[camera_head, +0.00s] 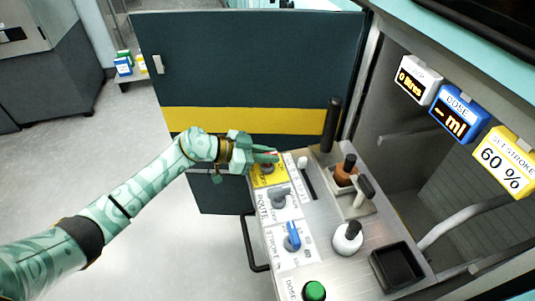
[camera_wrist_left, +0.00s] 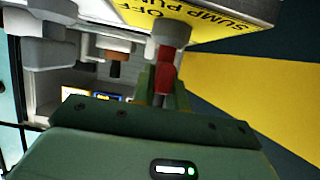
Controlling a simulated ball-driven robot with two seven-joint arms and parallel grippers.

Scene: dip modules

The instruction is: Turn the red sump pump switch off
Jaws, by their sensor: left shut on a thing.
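The red sump pump switch (camera_wrist_left: 165,72) shows in the left wrist view between the green fingers of my left gripper (camera_wrist_left: 160,88). The gripper is shut on the switch. The yellow sump pump label (camera_wrist_left: 215,18), with the word OFF, is above it in that view. In the head view my left gripper (camera_head: 268,155) is over the yellow label (camera_head: 280,177) at the far left end of the panel, and its fingers mostly hide the switch. I cannot tell the switch's exact setting. My right gripper is not in view.
On the panel (camera_head: 325,235) are a grey route knob (camera_head: 280,200), a blue stroke knob (camera_head: 292,236), a green dose button (camera_head: 314,291), a white-based bottle (camera_head: 348,238) and a black tray (camera_head: 397,266). A dark cabinet door (camera_head: 250,70) stands behind. Signs hang at the right.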

